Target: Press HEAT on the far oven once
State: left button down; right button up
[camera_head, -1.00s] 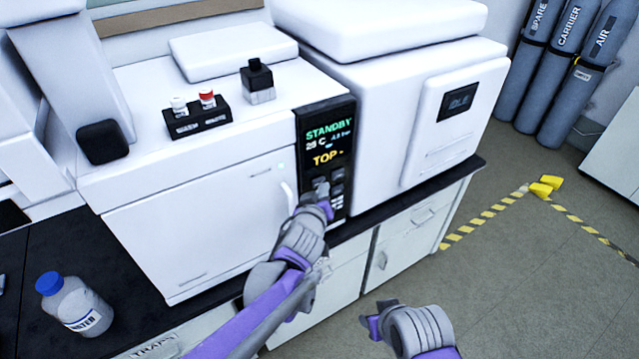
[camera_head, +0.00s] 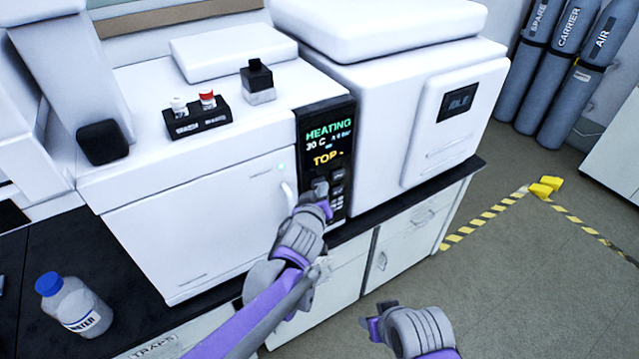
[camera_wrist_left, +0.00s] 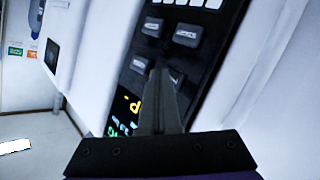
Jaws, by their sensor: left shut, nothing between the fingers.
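A white oven (camera_head: 210,225) stands on the bench with its door closed. Its black control panel (camera_head: 313,164) reads HEATING in green, 30 C in white and TOP in yellow. Grey keys sit below the display; their labels are too small to read. My left gripper (camera_head: 320,189) is shut and empty, its tips at the keys. In the left wrist view the shut fingers (camera_wrist_left: 158,98) point at the keypad (camera_wrist_left: 170,45) and hide part of it; I cannot tell whether they touch a key. My right gripper (camera_head: 374,319) is at the lower middle, away from everything; its jaw state is unclear.
A second white instrument (camera_head: 420,70) with a small dark display stands directly right. A blue-capped water bottle (camera_head: 75,305) stands front left.

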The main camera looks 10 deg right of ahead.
pick_arm(q)
jog(key=shift+s+d+p, duration=0.25)
jog(key=shift+s+p, duration=0.1)
jog(key=shift+s, duration=0.25)
pick_arm(e)
jog(key=shift+w+r, duration=0.3)
jog(key=shift+r, duration=0.25)
pick_arm(q)
jog(key=shift+s, duration=0.1)
jog(key=s, duration=0.1)
jog(key=s+d+p, duration=0.1)
jog(key=s, duration=0.2)
jog(key=shift+s+d+p, duration=0.3)
jog(key=shift+d+p, duration=0.05)
pick_arm(e)
jog(key=r, duration=0.1)
jog(key=w+r, duration=0.1)
jog(key=shift+w+r, duration=0.1)
jog(key=shift+r, duration=0.2)
pick_arm(q)
jog(key=shift+a, duration=0.1)
